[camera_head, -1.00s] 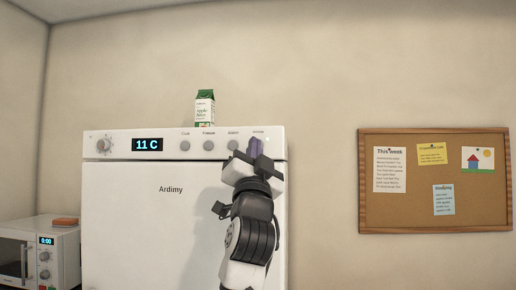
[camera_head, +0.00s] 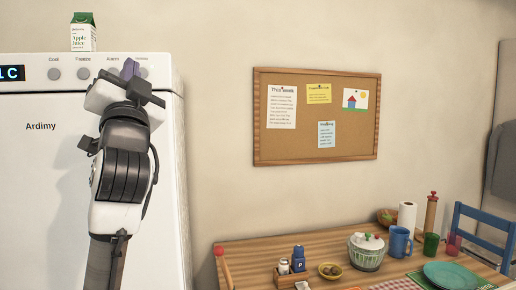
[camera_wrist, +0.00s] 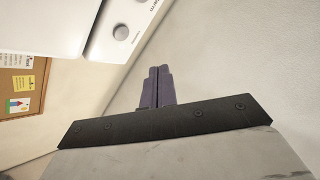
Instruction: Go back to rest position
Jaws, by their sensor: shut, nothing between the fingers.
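My gripper (camera_head: 130,70) is raised in front of the upper right part of a white fridge (camera_head: 60,180), near its row of buttons. Its purple fingers are together with nothing between them. In the wrist view the closed fingers (camera_wrist: 157,87) point toward the bare wall, with the fridge panel and one round button (camera_wrist: 121,32) beyond them to the upper left. I cannot tell whether the fingers touch the fridge.
A juice carton (camera_head: 83,32) stands on the fridge. A cork board (camera_head: 340,146) hangs on the wall.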

